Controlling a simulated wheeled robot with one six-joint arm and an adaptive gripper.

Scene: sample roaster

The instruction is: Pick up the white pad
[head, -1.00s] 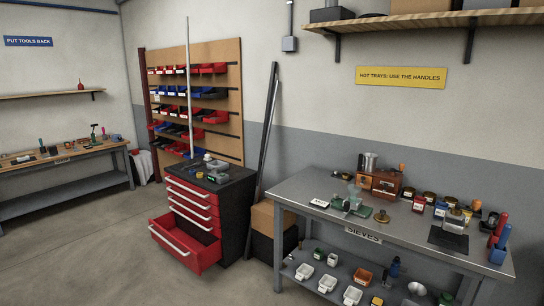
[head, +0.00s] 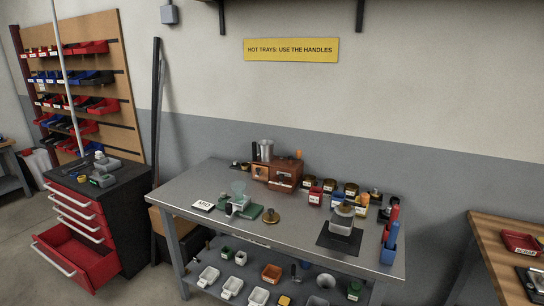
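A small flat white pad (head: 203,206) with dark lettering lies on the grey metal table (head: 300,237), near its left front edge. Its lettering is too small to read surely. It lies just left of a green-based device with a clear cup (head: 238,195), and its top is uncovered. My gripper is not in view.
A wooden box device (head: 278,174), several small jars (head: 331,185), a scale on a black mat (head: 341,222) and red and blue holders (head: 390,237) stand on the table. The lower shelf holds white trays (head: 232,287). A red drawer cabinet (head: 85,230) with an open drawer stands left.

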